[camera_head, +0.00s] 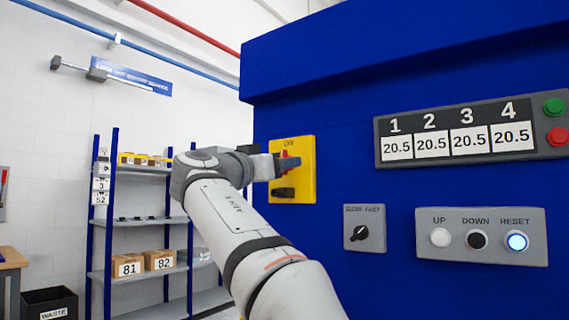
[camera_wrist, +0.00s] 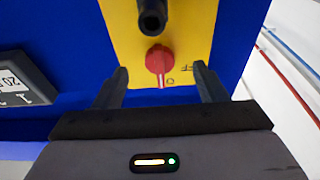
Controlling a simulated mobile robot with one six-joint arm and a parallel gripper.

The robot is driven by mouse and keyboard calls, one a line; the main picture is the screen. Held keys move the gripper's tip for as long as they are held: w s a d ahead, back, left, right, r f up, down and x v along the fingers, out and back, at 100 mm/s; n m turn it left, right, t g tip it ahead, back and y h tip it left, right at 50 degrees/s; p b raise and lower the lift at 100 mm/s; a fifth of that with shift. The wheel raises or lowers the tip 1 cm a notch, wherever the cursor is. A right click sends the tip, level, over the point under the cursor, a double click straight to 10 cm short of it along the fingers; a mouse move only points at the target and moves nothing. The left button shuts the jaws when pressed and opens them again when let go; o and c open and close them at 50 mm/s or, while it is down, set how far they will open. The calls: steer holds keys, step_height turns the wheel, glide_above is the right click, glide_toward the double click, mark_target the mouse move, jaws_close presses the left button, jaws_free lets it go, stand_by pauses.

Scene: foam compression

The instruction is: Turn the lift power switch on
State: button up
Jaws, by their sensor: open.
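The yellow switch plate (camera_head: 307,180) is on the blue cabinet front, with "ON" lettering at its top. It carries a red knob (camera_head: 290,163) and a black part (camera_head: 284,193) below. My gripper (camera_head: 276,166) is at the plate's left, its tip close to the knob and partly hiding it. In the wrist view, the red knob (camera_wrist: 159,60) appears between my two open fingers, apart from both in the picture. Its white mark points down toward the gripper body. A black round part (camera_wrist: 152,16) is above it. Small lettering beside the knob is partly hidden by a finger.
Right of the plate are a slow/fast selector (camera_head: 364,228), an UP/DOWN/RESET button box (camera_head: 481,253) with RESET lit blue, and a display panel (camera_head: 460,133) reading 20.5 four times. Shelves with boxes (camera_head: 145,262) and a waste bin (camera_head: 50,303) stand left.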

steer(key=shift+s, duration=0.1)
stand_by(0.3)
steer(key=r+b+v, duration=0.1)
steer(key=v, duration=0.5)
steer(key=shift+s+a+b, duration=0.3)
steer(key=shift+s+a, duration=0.05)
stand_by(0.6)
